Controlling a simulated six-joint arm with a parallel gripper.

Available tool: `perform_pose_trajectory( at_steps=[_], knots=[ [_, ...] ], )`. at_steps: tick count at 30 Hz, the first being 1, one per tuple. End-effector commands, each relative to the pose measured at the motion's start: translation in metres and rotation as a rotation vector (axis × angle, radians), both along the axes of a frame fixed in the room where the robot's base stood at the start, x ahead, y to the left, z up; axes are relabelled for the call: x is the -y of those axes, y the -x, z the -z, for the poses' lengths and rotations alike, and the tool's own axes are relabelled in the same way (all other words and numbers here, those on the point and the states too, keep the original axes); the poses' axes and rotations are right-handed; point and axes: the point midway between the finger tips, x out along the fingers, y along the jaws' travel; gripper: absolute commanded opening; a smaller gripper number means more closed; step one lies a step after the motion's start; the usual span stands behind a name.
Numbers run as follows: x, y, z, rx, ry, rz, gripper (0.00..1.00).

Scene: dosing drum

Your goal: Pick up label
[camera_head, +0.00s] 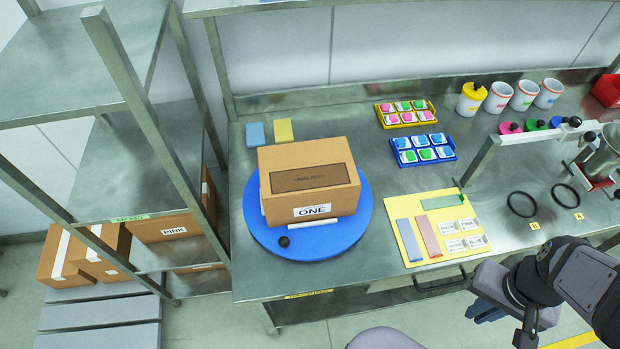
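Several small white labels (455,245) with dark print lie on a yellow board (409,241) at the front of the metal table. The print is too small to read. A blue strip (409,240), a red strip (429,236) and a green strip (438,202) lie on the same board. My gripper (484,313) is at the lower right, in front of the table edge and apart from the labels. Its fingers are mostly hidden.
A yellow tray (381,107) and a blue tray (425,162) of coloured packs stand behind the board. Several mugs (498,97) stand at the back right. A metal frame (487,157) and black rings (522,204) are to the board's right. Shelving fills the left.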

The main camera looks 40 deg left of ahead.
Motion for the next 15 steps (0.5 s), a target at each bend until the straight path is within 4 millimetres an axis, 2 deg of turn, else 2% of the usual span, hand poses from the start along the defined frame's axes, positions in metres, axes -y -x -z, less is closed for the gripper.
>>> perform_pose_trajectory(
  at_steps=[1, 2, 11, 15],
  knots=[
    [0.0, 0.0, 0.0, 0.0, 0.0, 0.0, 0.19],
    [0.0, 0.0, 0.0, 0.0, 0.0, 0.0, 0.23],
    [0.0, 0.0, 0.001, 0.0, 0.0, -0.001, 0.23],
    [-0.002, 0.004, 0.017, -0.027, 0.0, -0.009, 0.23]
  ],
)
